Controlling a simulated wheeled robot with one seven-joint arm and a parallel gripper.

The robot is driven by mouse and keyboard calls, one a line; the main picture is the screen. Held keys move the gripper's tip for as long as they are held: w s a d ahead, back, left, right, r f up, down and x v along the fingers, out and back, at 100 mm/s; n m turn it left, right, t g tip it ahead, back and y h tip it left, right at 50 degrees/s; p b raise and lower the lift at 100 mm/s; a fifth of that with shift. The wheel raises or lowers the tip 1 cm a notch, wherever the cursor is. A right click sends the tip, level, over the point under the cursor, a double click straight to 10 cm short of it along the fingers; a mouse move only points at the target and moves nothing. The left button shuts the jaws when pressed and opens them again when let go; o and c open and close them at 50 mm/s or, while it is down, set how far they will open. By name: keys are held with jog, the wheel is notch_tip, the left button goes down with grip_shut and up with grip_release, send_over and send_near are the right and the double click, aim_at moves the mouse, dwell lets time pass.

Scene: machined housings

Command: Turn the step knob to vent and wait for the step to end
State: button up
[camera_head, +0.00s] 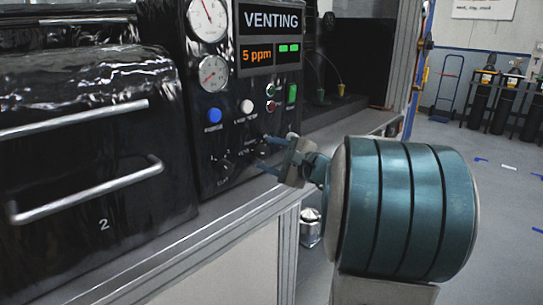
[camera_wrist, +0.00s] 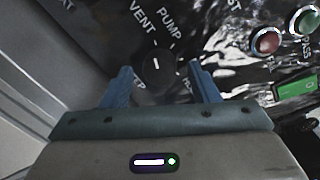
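The step knob (camera_wrist: 158,74) is a round black knob on the black panel in the wrist view. A short white mark shows on its face, and the words PUMP and VENT are printed around its upper side. My gripper (camera_wrist: 161,80) is open, with one blue finger on each side of the knob and a gap showing. In the head view my gripper (camera_head: 268,154) is at the panel's lower right and partly hides the knob area. The display (camera_head: 270,37) reads VENTING and 5 ppm, with two green bars lit.
Two gauges (camera_head: 208,20) sit left of the display. A blue button (camera_head: 214,115), a white button (camera_head: 246,106) and another dark knob (camera_head: 221,168) are nearby. A black drawer unit (camera_head: 90,130) with metal handles stands left. Open floor (camera_head: 505,190) lies at right.

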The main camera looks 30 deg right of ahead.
jog(key=v, duration=1.3)
jog(key=shift+s+d+b, duration=0.15)
jog(key=shift+s+b, duration=0.15)
jog(key=shift+s, duration=0.1)
jog(key=s+a+f+n+g+y+p, duration=0.1)
jog(key=a+f+n+g+p, duration=0.2)
jog(key=a, duration=0.5)
jog(key=s+a+f+n+g+y+p, duration=0.1)
jog(key=s+a+f+n+g+p, duration=0.1)
jog(key=a+n+g, duration=0.35)
jog(key=s+a+f+n+g+h+p, duration=0.1)
jog(key=s+a+n+g+h+p, duration=0.3)
jog(key=n, duration=0.7)
jog(key=s+a+h+p, duration=0.2)
jog(key=s+a+h, duration=0.2)
jog(key=s, duration=0.1)
jog(key=shift+f+g+h, duration=0.35)
jog(key=shift+f+h, duration=0.05)
